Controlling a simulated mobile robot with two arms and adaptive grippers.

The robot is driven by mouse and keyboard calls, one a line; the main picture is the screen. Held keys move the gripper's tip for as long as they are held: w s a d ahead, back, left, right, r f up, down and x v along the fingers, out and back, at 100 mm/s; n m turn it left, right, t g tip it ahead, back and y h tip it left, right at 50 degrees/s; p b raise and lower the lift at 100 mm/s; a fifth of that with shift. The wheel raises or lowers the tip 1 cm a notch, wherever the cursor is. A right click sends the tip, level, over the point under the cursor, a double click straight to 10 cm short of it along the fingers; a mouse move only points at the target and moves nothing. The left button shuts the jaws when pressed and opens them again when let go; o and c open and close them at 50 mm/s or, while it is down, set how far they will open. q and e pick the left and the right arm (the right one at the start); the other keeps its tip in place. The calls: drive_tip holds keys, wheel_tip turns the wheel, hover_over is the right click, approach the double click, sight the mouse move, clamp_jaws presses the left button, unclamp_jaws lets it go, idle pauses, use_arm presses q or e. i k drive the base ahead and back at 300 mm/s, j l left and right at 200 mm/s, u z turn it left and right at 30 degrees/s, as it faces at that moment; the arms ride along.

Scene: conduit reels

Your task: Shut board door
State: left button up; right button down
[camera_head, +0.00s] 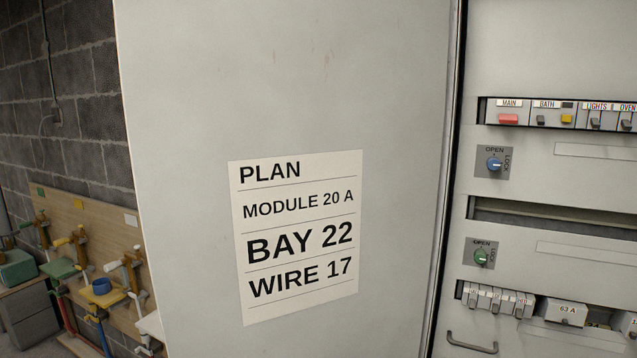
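The board door (290,80) is a large pale grey panel that fills the middle of the head view. It stands swung open to the left of the electrical board (560,50), hinged along the board's left edge. A white paper label (295,235) on the door reads PLAN, MODULE 20 A, BAY 22, WIRE 17. The board's front is uncovered, with a row of labelled switches (560,114), a blue OPEN/LOCK knob (494,164) and a green OPEN/LOCK knob (481,256). Neither of my grippers is in view.
Below the green knob are a row of white modules (497,299), a block marked 63 A (566,312) and a grey handle (472,343). At left, a wooden panel (85,225) with colored tool-like fittings stands before a block wall (75,100), beside a grey cabinet (28,310).

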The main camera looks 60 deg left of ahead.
sight(285, 155)
drive_tip(key=k+j+z, duration=0.1)
drive_tip(key=k+j, duration=0.15)
drive_tip(key=j, duration=0.2)
drive_tip(key=k+j, duration=0.3)
drive_tip(key=j, duration=0.15)
drive_tip(key=k+j+z, duration=0.15)
drive_tip(key=j, duration=0.3)
drive_tip(key=j+z, duration=0.2)
drive_tip(key=j, duration=1.25)
